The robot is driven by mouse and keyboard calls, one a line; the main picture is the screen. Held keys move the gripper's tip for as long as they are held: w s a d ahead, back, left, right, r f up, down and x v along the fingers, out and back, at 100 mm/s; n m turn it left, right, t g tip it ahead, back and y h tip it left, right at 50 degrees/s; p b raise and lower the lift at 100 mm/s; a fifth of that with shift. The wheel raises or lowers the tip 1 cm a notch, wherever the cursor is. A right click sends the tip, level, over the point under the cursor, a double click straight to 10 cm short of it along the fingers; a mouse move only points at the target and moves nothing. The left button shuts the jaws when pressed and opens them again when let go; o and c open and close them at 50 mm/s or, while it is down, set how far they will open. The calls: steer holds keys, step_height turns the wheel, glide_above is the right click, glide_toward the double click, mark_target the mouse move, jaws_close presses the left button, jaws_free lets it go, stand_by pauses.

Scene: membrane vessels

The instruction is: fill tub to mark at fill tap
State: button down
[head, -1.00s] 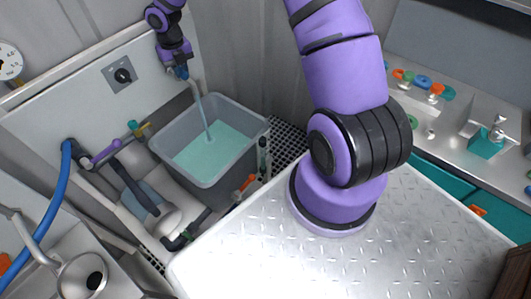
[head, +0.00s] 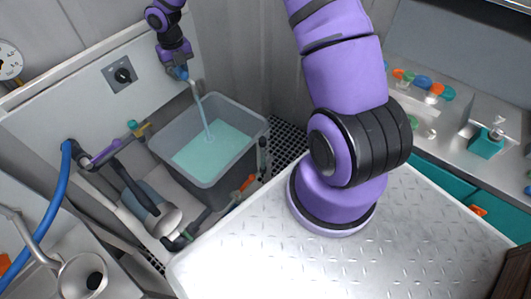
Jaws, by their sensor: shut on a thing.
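A grey tub (head: 237,104) stands under the fill tap (head: 193,80) at the wall. Teal liquid (head: 218,149) fills part of it, and its surface lies below the rim. A thin stream (head: 204,116) runs from the spout down into the liquid. My gripper (head: 180,73) is at the end of my purple arm at the top, shut on the blue tap handle (head: 182,74) above the tub's back left corner. The fingertips are small here. I cannot make out a fill mark on the tub.
A blue hose (head: 50,215) and a sink are at the left. A counter with small coloured parts (head: 423,82) is at the right. A dark floor grating (head: 287,137) lies right of the tub.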

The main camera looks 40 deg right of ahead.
steer(key=w+a+m, duration=0.1)
steer(key=m, duration=0.4)
steer(key=w+a+m, duration=0.2)
steer(key=m, duration=0.3)
steer(key=w+a+m, duration=0.1)
steer(key=m, duration=0.4)
steer(key=shift+w+a+r, duration=0.1)
steer(key=shift+w+a, duration=0.2)
steer(key=shift+a, duration=0.1)
steer(key=c, duration=1.1)
jaws_free()
steer(key=shift+w+a, duration=0.1)
steer(key=shift+o, duration=0.2)
step_height(320, 180, up, 11)
steer(key=shift+f, duration=0.2)
